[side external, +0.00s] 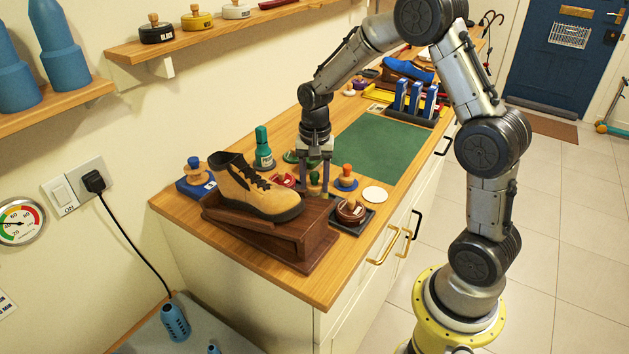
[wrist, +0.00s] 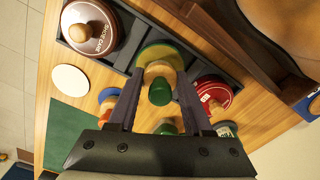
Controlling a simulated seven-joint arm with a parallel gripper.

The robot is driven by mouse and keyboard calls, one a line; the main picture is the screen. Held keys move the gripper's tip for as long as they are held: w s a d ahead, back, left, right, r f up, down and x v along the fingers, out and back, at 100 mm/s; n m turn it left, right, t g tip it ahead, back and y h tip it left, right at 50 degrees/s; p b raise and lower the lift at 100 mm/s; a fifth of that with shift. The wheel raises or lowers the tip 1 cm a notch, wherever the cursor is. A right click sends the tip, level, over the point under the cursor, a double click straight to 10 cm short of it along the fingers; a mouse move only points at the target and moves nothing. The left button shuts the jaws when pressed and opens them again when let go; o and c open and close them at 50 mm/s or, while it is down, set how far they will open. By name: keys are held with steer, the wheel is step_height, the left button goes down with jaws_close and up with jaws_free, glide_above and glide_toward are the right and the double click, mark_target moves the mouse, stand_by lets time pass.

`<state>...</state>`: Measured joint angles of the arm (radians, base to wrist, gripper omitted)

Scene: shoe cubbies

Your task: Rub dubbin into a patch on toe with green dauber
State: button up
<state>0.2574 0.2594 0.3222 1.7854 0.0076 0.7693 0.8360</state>
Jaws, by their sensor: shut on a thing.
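My gripper (side external: 315,190) points down beside the boot, its fingers shut on the green-topped dauber (side external: 314,178). In the wrist view the fingers (wrist: 157,100) stand on either side of the dauber's wooden handle and green knob (wrist: 160,92). Its round base shows beneath; I cannot tell whether it is clear of the surface below. The tan lace-up boot (side external: 262,193) rests on a dark wooden stand (side external: 310,240), toe toward the right. Part of the boot (wrist: 295,28) shows in the wrist view. A dark red-brown tin (side external: 350,212) with a wooden knob sits in a black tray (side external: 364,224).
A red tin (side external: 283,181), an orange-topped dauber (side external: 347,172) and a green bottle (side external: 263,158) stand close around my gripper. A white disc (side external: 375,194) lies at the right. The green mat (side external: 375,146) behind is clear. A blue-based item (side external: 195,180) stands left of the boot.

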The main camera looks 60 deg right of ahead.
mark_target(314, 173)
steer(key=shift+f, duration=0.6)
stand_by(1.6)
steer(key=shift+r, duration=3.55)
